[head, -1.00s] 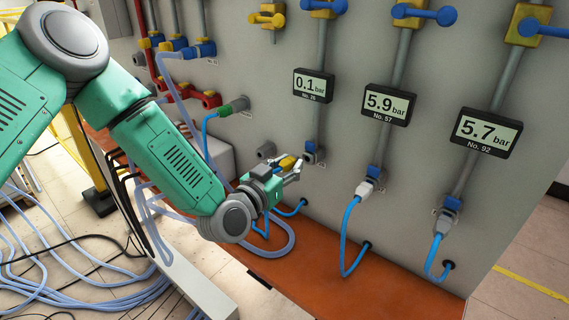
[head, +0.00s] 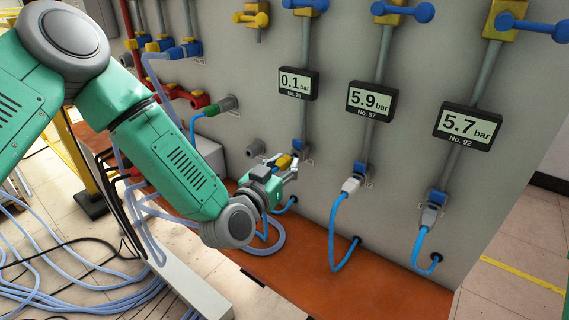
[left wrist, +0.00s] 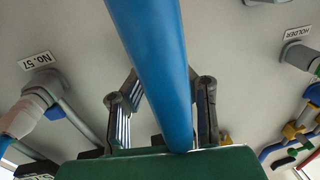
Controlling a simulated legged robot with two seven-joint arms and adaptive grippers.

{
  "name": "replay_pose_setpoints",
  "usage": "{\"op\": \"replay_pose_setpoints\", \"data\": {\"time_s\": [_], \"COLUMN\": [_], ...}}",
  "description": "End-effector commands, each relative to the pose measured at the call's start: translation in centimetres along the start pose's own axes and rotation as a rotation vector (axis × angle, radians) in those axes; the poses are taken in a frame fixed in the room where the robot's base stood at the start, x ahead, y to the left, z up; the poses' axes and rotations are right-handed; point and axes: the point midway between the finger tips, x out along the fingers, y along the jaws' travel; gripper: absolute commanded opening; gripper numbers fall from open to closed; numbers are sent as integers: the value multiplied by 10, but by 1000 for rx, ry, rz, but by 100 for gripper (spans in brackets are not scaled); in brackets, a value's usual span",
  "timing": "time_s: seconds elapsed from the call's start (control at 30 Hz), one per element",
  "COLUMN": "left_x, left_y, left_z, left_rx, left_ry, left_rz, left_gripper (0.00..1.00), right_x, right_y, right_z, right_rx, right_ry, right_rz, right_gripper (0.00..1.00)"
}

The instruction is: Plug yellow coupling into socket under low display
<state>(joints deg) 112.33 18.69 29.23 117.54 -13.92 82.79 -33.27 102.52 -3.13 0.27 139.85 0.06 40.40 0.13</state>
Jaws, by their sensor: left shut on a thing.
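The low display (head: 298,83) reads 0.1 bar on the grey panel in the head view. Below it, a pipe ends in a blue socket (head: 299,146). My left gripper (head: 287,163) is shut on the yellow coupling (head: 283,161), just left of and below that socket. A small gap or contact between coupling and socket cannot be told. In the left wrist view, a blue hose (left wrist: 152,70) crosses between my left gripper's fingers (left wrist: 160,105) and hides the coupling and the socket. My right gripper is not in view.
An empty grey holder (head: 254,148) sits left of the gripper. Displays reading 5.9 (head: 372,101) and 5.7 bar (head: 468,126) stand to the right, with blue hoses plugged below. A green coupling (head: 218,107) is at upper left. An orange ledge (head: 380,287) runs below.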

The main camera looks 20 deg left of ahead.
Motion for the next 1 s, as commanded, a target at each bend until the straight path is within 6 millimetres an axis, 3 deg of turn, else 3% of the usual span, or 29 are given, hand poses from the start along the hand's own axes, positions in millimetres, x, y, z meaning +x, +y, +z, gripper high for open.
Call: {"op": "replay_pose_setpoints", "data": {"time_s": [1.0], "left_x": [6], "left_y": [7], "left_z": [-1], "left_rx": [0], "left_ry": [0], "left_rz": [7], "left_gripper": [0], "right_x": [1], "right_y": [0], "right_z": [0], "right_rx": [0], "right_ry": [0], "right_rz": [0], "right_gripper": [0]}}
